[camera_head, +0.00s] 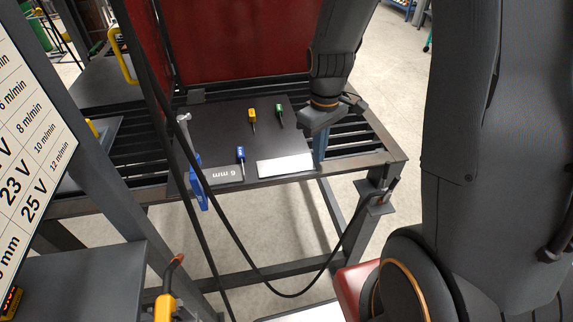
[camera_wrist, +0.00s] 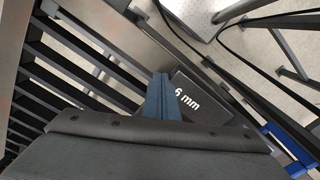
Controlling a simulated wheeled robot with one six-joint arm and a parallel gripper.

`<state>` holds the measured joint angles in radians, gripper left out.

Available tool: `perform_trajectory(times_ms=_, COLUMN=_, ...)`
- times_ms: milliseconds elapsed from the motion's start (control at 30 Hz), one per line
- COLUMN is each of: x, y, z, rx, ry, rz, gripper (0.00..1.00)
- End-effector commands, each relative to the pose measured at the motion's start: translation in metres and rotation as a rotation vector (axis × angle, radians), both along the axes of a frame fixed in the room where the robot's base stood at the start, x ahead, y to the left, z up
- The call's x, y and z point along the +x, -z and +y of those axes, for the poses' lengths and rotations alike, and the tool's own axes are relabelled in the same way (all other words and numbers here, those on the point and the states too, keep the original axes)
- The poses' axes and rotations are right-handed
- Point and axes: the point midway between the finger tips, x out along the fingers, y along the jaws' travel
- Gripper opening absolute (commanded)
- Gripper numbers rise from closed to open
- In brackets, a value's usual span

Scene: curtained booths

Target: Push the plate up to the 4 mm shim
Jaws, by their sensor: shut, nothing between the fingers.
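My gripper (camera_head: 320,147) is shut and empty, with its blue-grey fingers pointing down just right of a pale, bright strip (camera_head: 285,166). This strip lies along the near edge of the dark sheet; it may be the plate, but glare hides any marking. Left of it a grey piece (camera_head: 222,174) reads "6 mm" upside down in the head view. In the wrist view a dark piece marked "6 mm" (camera_wrist: 192,98) lies right of my fingers (camera_wrist: 160,97). Whether the fingers touch anything is unclear. I see no 4 mm marking.
The dark sheet (camera_head: 217,122) on the slatted bench (camera_head: 361,136) holds yellow (camera_head: 252,115), green (camera_head: 279,110) and blue (camera_head: 240,153) screwdrivers. A blue-handled tool (camera_head: 197,182) lies at the left. A red curtain (camera_head: 245,45) hangs behind. A black cable (camera_head: 290,294) loops in front.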

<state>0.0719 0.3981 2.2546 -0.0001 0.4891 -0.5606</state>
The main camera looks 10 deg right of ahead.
Motion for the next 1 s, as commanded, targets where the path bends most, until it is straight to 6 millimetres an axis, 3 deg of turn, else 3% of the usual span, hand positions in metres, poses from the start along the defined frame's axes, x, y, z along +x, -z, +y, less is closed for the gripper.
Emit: perform_trajectory(times_ms=1000, x=0.0, y=0.0, z=0.014, rx=0.0, ry=0.0, rz=0.0, gripper=0.0)
